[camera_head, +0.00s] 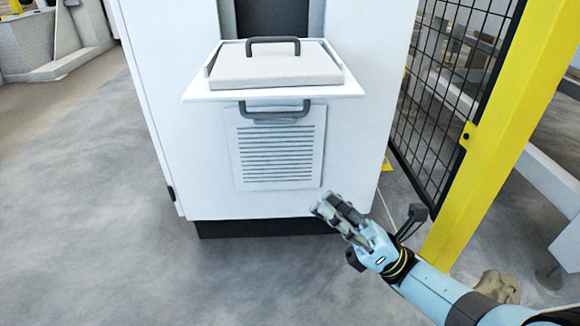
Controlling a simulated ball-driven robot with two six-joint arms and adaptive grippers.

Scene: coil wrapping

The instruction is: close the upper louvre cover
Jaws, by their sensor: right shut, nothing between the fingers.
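A white cabinet (185,130) stands in front of me. A flat white flap (195,90), seemingly the upper louvre cover folded down, juts out level from its front. A pale grey block (275,68) with a dark handle (272,41) lies on the flap. Below is an upright louvred panel (275,158) with horizontal slats. A second dark handle (275,115) shows just under the flap; I cannot tell which part it belongs to. My right gripper (332,207) is shut and empty, low and right of the louvred panel, apart from the flap. My left gripper is out of view.
A dark opening (272,18) shows in the cabinet above the flap. A black mesh fence (440,100) and yellow post (490,150) stand close on the right, near my right arm. The grey floor (100,220) at left is clear.

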